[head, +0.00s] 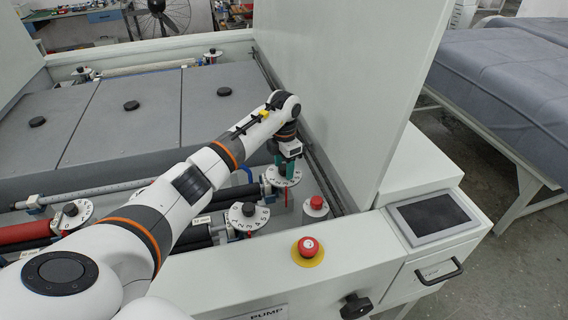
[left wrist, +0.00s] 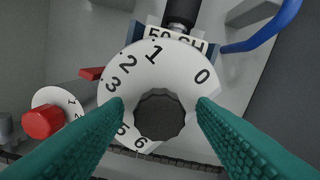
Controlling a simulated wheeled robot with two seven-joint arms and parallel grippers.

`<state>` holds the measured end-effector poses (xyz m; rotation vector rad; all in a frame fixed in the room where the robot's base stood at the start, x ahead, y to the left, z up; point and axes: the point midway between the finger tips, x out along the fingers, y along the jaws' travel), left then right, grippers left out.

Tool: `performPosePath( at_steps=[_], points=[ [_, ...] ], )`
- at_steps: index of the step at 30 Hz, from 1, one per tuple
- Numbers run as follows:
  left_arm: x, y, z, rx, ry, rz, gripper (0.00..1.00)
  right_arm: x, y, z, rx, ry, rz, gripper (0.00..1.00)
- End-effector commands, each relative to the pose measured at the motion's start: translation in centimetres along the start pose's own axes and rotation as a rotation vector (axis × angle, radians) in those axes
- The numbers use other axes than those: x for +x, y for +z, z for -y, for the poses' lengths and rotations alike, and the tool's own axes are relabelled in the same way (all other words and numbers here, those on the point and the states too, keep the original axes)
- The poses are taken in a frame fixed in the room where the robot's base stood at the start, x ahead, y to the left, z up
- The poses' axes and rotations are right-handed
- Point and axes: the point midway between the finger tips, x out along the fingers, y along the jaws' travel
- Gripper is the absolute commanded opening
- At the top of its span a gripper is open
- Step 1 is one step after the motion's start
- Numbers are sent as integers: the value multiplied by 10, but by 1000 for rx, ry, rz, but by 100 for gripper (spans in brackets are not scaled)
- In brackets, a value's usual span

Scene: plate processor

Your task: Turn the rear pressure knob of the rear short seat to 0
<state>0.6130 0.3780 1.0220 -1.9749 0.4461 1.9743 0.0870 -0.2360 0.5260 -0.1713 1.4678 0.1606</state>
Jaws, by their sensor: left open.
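The pressure knob is black and faceted (left wrist: 158,115), in the middle of a white numbered dial (left wrist: 147,77). In the left wrist view the 0 is at the right, the 1 near the top and the 2 and 3 at the left. A red pointer (left wrist: 91,73) shows at the dial's left edge, near 2 and 3. My left gripper (left wrist: 159,108) is open, its green fingers on either side of the knob with gaps visible. In the head view my left gripper (head: 285,160) is over this dial (head: 287,181) and hides the knob. My right gripper is out of view.
A smaller red knob (left wrist: 42,121) is near the dial; it also shows in the head view (head: 316,203). Another dial with a black knob (head: 248,212) is nearer. A tall grey panel (head: 350,90) stands right of my arm. A red emergency button (head: 308,247) is in front.

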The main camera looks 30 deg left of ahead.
Motion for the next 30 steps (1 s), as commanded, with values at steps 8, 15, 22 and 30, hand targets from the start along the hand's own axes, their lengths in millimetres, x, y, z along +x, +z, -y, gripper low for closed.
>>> performPosePath(
  at_steps=[8,15,22,30],
  points=[
    [0,0,0,0,0,0,12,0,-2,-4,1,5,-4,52],
    [-1,0,0,-12,0,0,7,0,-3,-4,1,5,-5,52],
    [-1,0,0,-95,-1,1,7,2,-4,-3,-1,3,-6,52],
    [-1,0,1,-308,-1,1,7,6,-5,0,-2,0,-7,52]
  ],
)
